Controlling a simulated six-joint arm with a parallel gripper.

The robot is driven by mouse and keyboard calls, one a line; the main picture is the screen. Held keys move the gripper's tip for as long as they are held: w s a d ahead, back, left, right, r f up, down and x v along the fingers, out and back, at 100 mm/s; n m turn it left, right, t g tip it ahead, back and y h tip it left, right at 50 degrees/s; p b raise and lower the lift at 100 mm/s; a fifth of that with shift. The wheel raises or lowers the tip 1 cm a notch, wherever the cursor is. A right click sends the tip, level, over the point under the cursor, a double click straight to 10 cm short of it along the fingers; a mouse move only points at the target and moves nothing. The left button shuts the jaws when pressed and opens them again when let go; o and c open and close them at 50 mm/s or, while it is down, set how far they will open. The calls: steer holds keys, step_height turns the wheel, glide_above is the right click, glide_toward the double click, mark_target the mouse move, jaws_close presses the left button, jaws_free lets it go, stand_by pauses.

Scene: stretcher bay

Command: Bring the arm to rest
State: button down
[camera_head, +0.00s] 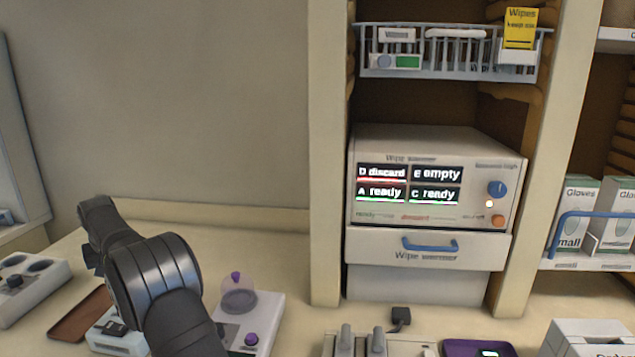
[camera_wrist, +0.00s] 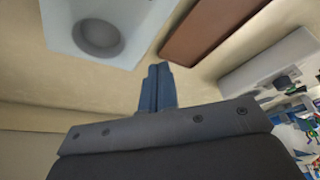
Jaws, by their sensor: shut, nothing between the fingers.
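My dark arm (camera_head: 150,270) rises from the bottom of the head view over the left part of the counter and bends at upper left. My gripper (camera_wrist: 160,70) shows in the wrist view with its two blue-grey fingers shut together and nothing between them. It appears to be over bare beige counter, between a white block with a round recess (camera_wrist: 75,45) and a brown tray (camera_wrist: 215,25). I cannot tell its height. In the head view the arm mostly hides the gripper.
The wipe warmer (camera_head: 430,145) stands in the shelf bay; its screen reads D discard, E empty, A ready, C ready. Its blue-handled drawer (camera_head: 380,245) looks shut. A domed device (camera_head: 240,300) is right of my arm. A grey unit (camera_head: 25,285) and brown tray (camera_head: 80,315) are left.

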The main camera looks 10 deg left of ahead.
steer(key=s+d+r+m+y, duration=0.1)
steer(key=s+d+r+m, duration=0.6)
steer(key=d+r+m, duration=0.2)
steer(key=shift+v, duration=1.35)
steer(key=shift+w, duration=0.15)
